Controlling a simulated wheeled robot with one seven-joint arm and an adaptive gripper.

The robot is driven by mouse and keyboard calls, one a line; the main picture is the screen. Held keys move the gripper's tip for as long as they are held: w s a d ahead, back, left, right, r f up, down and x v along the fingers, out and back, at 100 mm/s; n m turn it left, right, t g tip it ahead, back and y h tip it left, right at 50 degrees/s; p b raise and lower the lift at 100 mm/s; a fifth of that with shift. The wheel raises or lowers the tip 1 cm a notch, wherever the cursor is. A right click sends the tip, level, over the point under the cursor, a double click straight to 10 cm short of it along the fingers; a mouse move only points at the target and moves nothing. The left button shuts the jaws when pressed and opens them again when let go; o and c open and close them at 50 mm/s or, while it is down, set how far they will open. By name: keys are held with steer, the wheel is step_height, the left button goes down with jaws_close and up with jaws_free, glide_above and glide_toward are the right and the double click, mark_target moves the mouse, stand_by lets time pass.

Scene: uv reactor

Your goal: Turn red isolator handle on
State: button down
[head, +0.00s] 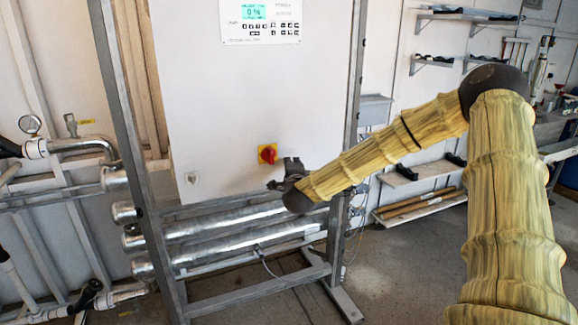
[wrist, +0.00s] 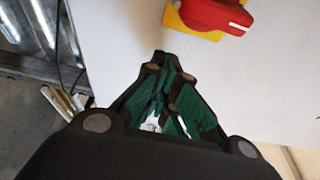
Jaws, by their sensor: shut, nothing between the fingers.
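The red isolator handle (head: 268,153) sits on a yellow square plate low on the front of the white cabinet (head: 250,100). In the wrist view the red handle (wrist: 215,14) shows at the top edge, partly cut off, with a white mark on it and the yellow plate (wrist: 183,22) behind. My gripper (head: 279,185) is just below and right of the handle in the head view, apart from it. In the wrist view my gripper (wrist: 160,72) is shut and empty, its fingertips left of and below the handle.
A control panel with a lit display (head: 255,12) is high on the cabinet. A grey metal frame (head: 352,110) surrounds the cabinet. Silver pipes (head: 225,222) run beneath it, and a gauge (head: 30,124) stands at left. Shelves (head: 425,172) are at right.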

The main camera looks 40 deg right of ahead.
steer(key=b+v, duration=0.1)
steer(key=v, duration=0.8)
steer(key=shift+s, duration=0.55)
steer(key=shift+f, duration=0.2)
steer(key=s+a+f+n+g+y+p, duration=0.15)
steer(key=s+a+f+n+y, duration=0.3)
steer(key=f, duration=0.45)
steer(key=s+a+f+n+g+y+p, duration=0.1)
steer(key=s+a+f+n+g, duration=0.15)
steer(key=a+f+n, duration=0.45)
steer(key=s+a+f+n+g+y+p, duration=0.1)
steer(key=s+a+f+n+y, duration=0.25)
steer(key=a+f, duration=0.65)
steer(key=s+a+f+n+g+p, duration=0.1)
steer(key=s+f, duration=0.4)
steer(key=s, duration=0.5)
steer(key=s+a+f+n+g+p, duration=0.1)
steer(key=s+a+f+n+g, duration=0.2)
steer(key=s, duration=0.8)
steer(key=s+a+f+n+g+p, duration=0.1)
steer(key=s+a+f+n+g, duration=0.1)
steer(key=s+f+n+g, duration=0.3)
steer(key=s+f+g, duration=0.1)
steer(key=s+f, duration=0.2)
steer(key=s, duration=0.3)
steer(key=shift+a+f, duration=0.35)
steer(key=shift+a, duration=0.05)
